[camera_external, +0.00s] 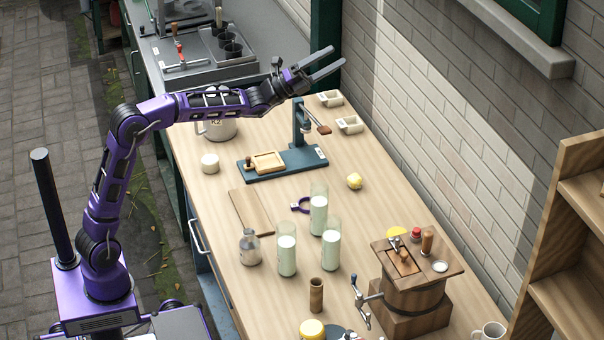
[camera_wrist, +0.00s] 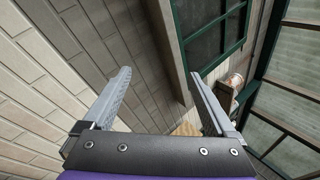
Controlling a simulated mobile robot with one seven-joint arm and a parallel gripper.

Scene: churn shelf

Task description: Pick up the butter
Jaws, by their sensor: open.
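A small pale yellow lump (camera_external: 354,181), which looks like butter, sits on the wooden table (camera_external: 335,225) right of the middle, beyond the milk glasses. A flatter yellow piece (camera_external: 396,231) lies on top of the wooden churn (camera_external: 418,290); I cannot tell whether it is butter too. My gripper (camera_external: 336,58) is open and empty, raised above the far end of the table and pointing right toward the wall. In the wrist view its two fingers (camera_wrist: 160,74) stand apart with nothing between them. No yellow lump shows in the wrist view.
Several milk glasses (camera_external: 287,255), a glass jar (camera_external: 249,247) and a brown cylinder (camera_external: 316,295) stand near the table's middle. A blue press (camera_external: 283,164) stands farther back. A brick wall (camera_external: 450,120) runs along the right. A wooden shelf (camera_external: 560,250) stands at the right edge.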

